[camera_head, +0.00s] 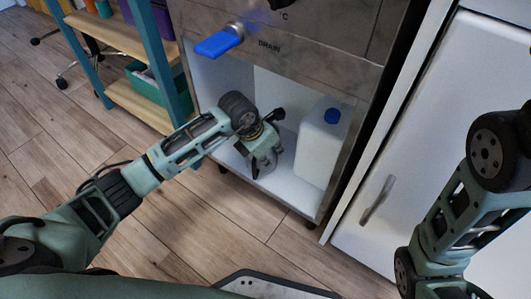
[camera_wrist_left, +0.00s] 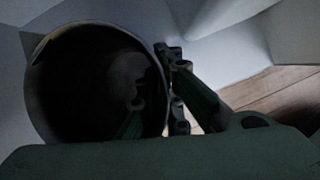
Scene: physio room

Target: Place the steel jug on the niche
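The niche (camera_head: 225,82) is a white open compartment low in the steel cabinet. My left gripper (camera_head: 262,150) reaches into it from the left. The steel jug (camera_head: 267,165) is small and partly hidden by the gripper in the head view, low over the niche floor; I cannot tell whether it touches the floor. In the left wrist view the jug's round dark mouth (camera_wrist_left: 80,75) fills the left side. The left gripper (camera_wrist_left: 162,90) is closed on its wall, one finger inside in shadow and one outside. My right arm is at the right; its gripper is out of view.
A white canister (camera_head: 320,150) with a blue cap stands in the niche, right of the jug. A blue drain handle (camera_head: 220,41) juts out above the opening. A shelf unit (camera_head: 150,60) stands left, a white door with a handle (camera_head: 377,200) right.

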